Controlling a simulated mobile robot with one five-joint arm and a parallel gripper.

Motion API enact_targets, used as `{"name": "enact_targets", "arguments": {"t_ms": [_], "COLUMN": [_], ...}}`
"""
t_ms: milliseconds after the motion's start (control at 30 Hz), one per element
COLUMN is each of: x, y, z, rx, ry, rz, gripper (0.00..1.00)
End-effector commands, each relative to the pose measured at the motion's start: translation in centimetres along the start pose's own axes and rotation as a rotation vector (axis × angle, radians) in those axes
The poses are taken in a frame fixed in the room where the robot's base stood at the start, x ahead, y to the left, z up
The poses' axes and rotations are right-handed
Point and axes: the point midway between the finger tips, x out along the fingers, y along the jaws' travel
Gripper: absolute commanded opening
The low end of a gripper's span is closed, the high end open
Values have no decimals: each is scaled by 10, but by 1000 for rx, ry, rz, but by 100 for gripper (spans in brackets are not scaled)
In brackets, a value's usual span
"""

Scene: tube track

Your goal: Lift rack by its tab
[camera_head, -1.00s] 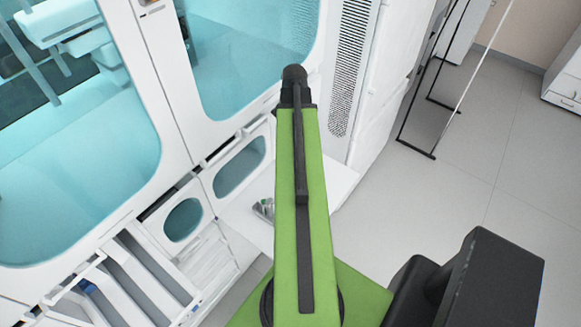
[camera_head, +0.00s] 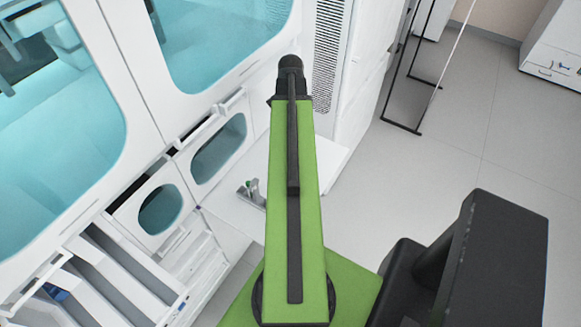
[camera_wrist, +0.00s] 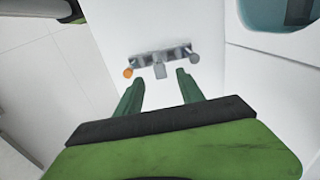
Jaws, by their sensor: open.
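The rack is a small grey bar on a white shelf, ahead of my gripper in the wrist view (camera_wrist: 173,54). A grey tab (camera_wrist: 160,71) projects from its middle toward my gripper. An orange-capped tube (camera_wrist: 127,72) sits at its left end and a grey one (camera_wrist: 194,58) at its right. In the head view the rack (camera_head: 256,197) shows just left of my green arm, partly hidden, with a green spot on it. My gripper (camera_wrist: 160,78) is open, its two green fingers on either side of the tab's line. Contact is not visible. The arm hides the gripper in the head view.
The white shelf (camera_head: 232,214) stands against a white cabinet with teal windows (camera_head: 216,148). White slanted trays (camera_head: 130,275) lie at lower left. A black-framed stand (camera_head: 402,125) is at upper right.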

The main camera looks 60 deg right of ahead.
Motion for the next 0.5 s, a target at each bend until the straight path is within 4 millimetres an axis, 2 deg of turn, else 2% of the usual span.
{"name": "enact_targets", "arguments": {"t_ms": [33,267,500], "x": [13,15,55], "y": [0,0,-1], "z": [0,0,-1], "rx": [0,-1,-2], "ry": [0,0,0], "rz": [0,0,0], "gripper": [45,45,45]}}
